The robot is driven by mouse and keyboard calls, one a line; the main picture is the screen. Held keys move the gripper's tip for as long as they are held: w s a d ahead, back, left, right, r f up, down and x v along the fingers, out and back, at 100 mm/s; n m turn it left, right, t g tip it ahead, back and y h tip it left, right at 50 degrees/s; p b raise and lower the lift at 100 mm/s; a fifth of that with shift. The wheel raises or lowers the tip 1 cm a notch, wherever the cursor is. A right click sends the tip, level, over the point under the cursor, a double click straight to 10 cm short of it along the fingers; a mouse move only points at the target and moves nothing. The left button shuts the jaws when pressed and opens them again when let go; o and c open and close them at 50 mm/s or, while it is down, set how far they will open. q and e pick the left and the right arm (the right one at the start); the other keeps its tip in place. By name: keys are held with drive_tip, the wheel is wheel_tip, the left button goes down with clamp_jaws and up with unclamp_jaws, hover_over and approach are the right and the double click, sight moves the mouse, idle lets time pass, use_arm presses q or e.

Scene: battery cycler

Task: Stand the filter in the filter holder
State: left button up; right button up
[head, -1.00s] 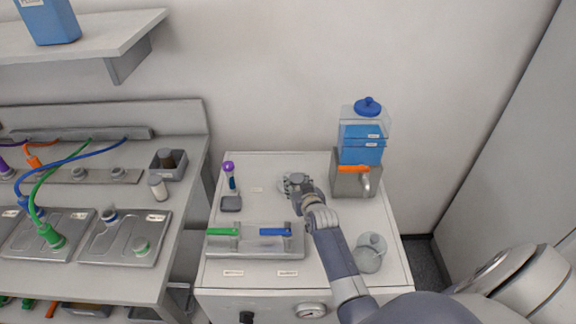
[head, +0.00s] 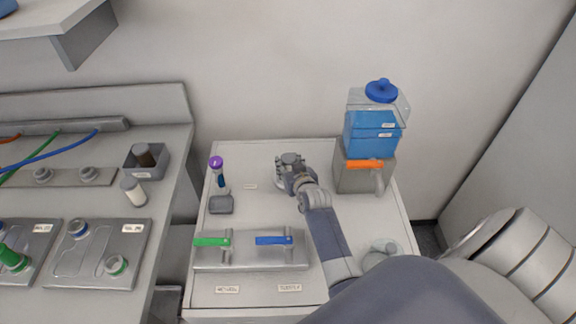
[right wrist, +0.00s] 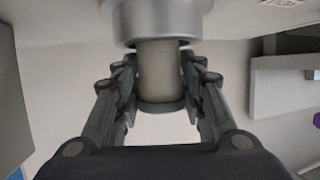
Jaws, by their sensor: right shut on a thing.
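My right gripper (head: 291,164) is over the back middle of the white cabinet top (head: 262,150). In the right wrist view its fingers are shut on a pale beige-grey cylinder (right wrist: 160,72) with a dark disc at one end and a wider round metal part (right wrist: 160,20) at the other. I cannot tell whether this is the filter, or whether the metal part is separate. A grey open box (head: 158,168) on the left bench, possibly the filter holder, has a brown cylinder (head: 144,153) in it. A whitish capped cylinder (head: 134,191) stands in front of it. My left gripper is not in view.
A purple-capped tube (head: 217,172) and a small grey block (head: 221,204) stand left of my gripper. A fixture with green and blue handles (head: 274,240) lies in front. A blue container (head: 371,132) stands right, and a glass vessel (head: 383,246) is partly hidden.

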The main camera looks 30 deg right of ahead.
drive_tip(key=shift+s+a, duration=0.15)
drive_tip(key=shift+s, duration=0.1)
drive_tip(key=o, duration=0.8)
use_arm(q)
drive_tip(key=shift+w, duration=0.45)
use_arm(e)
drive_tip(key=shift+o, duration=1.2)
drive_tip(key=shift+w+f, duration=0.1)
drive_tip(key=shift+r, duration=0.4)
drive_tip(key=shift+s+a, duration=0.1)
drive_tip(key=shift+s, duration=0.35)
use_arm(q)
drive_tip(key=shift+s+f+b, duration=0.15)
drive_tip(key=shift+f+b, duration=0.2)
drive_tip(key=shift+b, duration=0.05)
use_arm(e)
drive_tip(key=v, duration=1.1)
